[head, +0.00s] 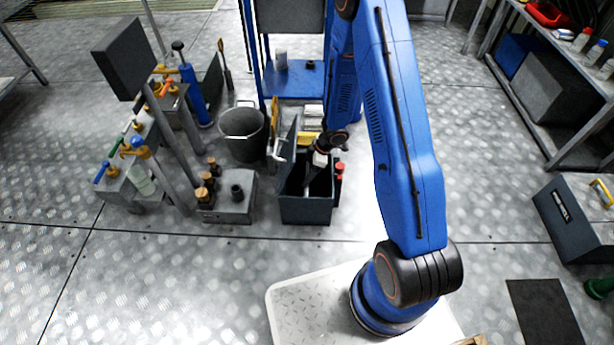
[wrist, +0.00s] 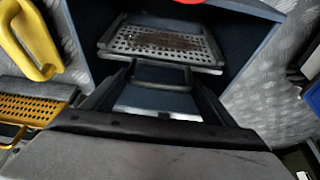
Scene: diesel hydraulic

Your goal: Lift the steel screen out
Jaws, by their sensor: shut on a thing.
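The steel screen (wrist: 160,42) is a grey perforated plate with a raised rim and a brown stain across its middle. In the wrist view it shows inside a dark blue open-topped box (wrist: 250,35). In the head view the box (head: 306,212) stands on the floor in front of my arm. My gripper (head: 312,176) reaches down into the box from above. It is shut on the steel screen, though the exact contact is hard to see. The screen cannot be made out clearly in the head view.
A grey bucket (head: 243,135) and a block with dark fittings (head: 228,197) stand left of the box. A yellow handle (wrist: 30,40) and a yellow perforated piece (wrist: 35,103) lie outside it. A red-topped item (head: 339,170) is close to its right wall. The floor in front is clear.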

